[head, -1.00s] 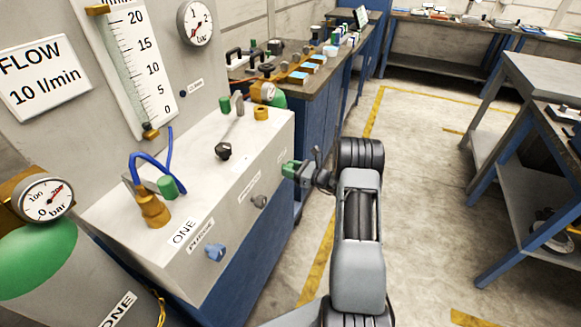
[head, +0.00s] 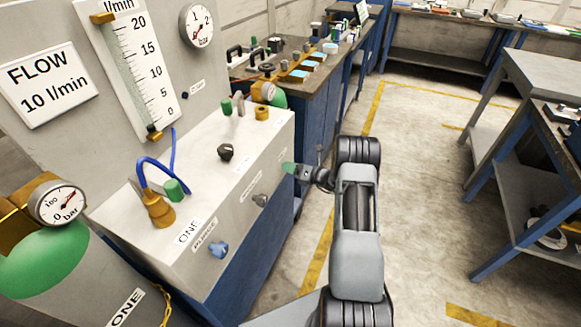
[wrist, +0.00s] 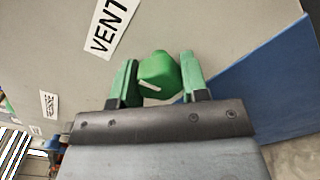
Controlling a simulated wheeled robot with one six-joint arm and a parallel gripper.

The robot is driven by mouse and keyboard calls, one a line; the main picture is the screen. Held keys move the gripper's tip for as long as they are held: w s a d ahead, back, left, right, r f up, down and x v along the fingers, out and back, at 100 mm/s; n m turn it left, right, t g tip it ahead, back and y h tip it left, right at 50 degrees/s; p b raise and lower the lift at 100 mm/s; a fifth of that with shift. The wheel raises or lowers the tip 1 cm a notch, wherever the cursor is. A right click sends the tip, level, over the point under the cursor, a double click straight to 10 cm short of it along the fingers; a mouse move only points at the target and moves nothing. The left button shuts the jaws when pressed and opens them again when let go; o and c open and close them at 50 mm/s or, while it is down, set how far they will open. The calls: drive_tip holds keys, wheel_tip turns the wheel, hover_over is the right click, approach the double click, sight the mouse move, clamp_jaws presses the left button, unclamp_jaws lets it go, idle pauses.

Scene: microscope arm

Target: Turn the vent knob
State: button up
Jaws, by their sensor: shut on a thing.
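The vent knob (wrist: 158,74) is green with a white mark, on the grey panel face beside the VENT label (wrist: 108,27) in the wrist view. My gripper (wrist: 159,80) has its two green fingers on either side of the knob and is shut on it. The white mark lies slanted near the knob's lower edge.
The grey box (head: 165,245) also carries a blue knob (head: 218,250) and a grey knob (head: 260,200) left of my gripper. A black knob (head: 226,152) and blue hose (head: 150,170) are on top. Open floor (head: 420,190) lies to the right.

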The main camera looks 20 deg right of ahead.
drive_tip(key=shift+m, duration=0.3)
drive_tip(key=o, duration=0.9)
drive_tip(key=shift+o, duration=0.2)
drive_tip(key=shift+d, duration=0.1)
drive_tip(key=v, duration=1.3)
drive_tip(key=shift+s+d, duration=0.2)
drive_tip(key=shift+s, duration=0.1)
